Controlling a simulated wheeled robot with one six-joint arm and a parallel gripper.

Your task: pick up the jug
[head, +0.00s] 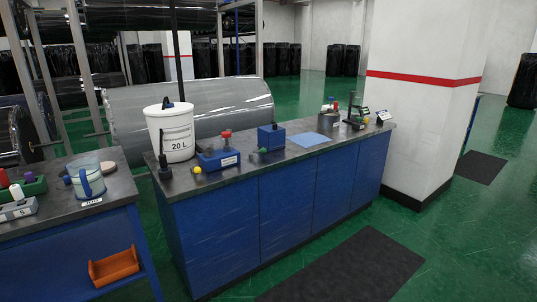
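The jug (80,185) appears to be the clear, pale container with a blue handle on the grey top of the left workbench (110,204). It stands upright near the bench's right end, with its handle towards the front. A small white label (92,202) lies in front of it. My gripper is not in view.
A green block with pegs (32,188) and a grey block (18,210) are left of the jug. The blue-fronted counter (300,205) bears a white 20 L bucket (170,135) and several small items. An orange bin (114,267) sits below the left bench. Dark mats (350,270) lie on the green floor.

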